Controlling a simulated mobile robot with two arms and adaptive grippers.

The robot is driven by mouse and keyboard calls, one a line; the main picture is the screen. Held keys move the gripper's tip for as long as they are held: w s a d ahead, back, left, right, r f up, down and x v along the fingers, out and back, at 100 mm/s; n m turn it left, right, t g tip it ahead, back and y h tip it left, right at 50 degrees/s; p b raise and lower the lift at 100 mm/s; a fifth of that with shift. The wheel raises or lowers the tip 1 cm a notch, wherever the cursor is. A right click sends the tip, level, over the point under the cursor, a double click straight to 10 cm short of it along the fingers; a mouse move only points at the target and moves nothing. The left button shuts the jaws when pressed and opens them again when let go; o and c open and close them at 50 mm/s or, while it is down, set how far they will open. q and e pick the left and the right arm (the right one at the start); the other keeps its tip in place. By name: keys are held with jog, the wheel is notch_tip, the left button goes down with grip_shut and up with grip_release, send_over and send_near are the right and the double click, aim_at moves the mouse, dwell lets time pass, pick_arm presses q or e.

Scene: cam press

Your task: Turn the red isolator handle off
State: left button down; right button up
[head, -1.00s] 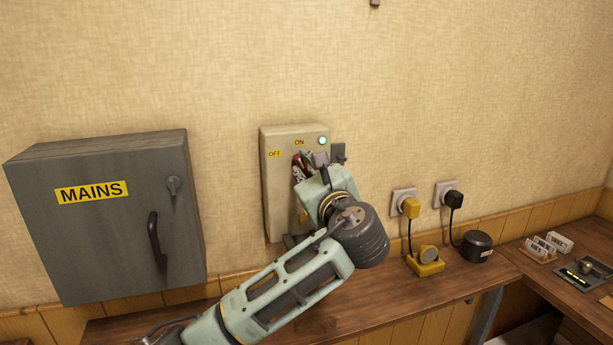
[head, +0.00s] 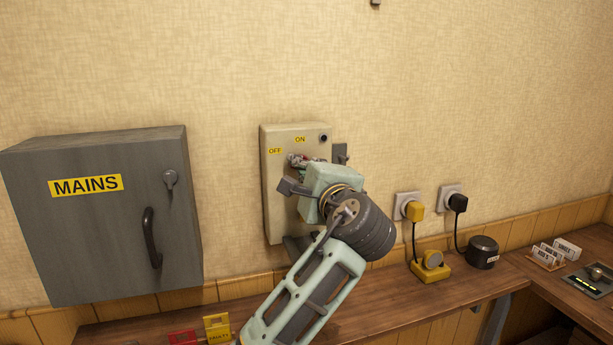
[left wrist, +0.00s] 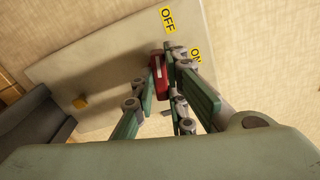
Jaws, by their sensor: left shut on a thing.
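The red isolator handle (head: 293,158) is on the front of the cream isolator box (head: 275,205) on the wall, mostly hidden behind my gripper in the head view. It points left, towards the yellow OFF label (head: 275,151); the ON label (head: 300,139) is above right. The round lamp (head: 323,138) at the box's top right is dark. My left gripper (head: 303,165) is at the box front. In the left wrist view, the handle (left wrist: 158,75) sits between the green fingers (left wrist: 162,82), which are shut on it. My right gripper is not in view.
A grey MAINS cabinet (head: 100,235) with a dark handle stands left of the box. On the right are a yellow plug (head: 414,211), a black plug (head: 457,203) and a dark round pot (head: 482,252). Red (head: 182,338) and yellow (head: 218,328) tags are at the front.

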pick_arm(q)
jog(key=shift+f+n+b, duration=0.2)
jog(key=shift+n+b, duration=0.25)
jog(key=shift+n, duration=0.85)
jog(key=c, duration=1.8)
grip_release()
jog(key=shift+o, duration=0.2)
jog(key=shift+r, duration=0.1)
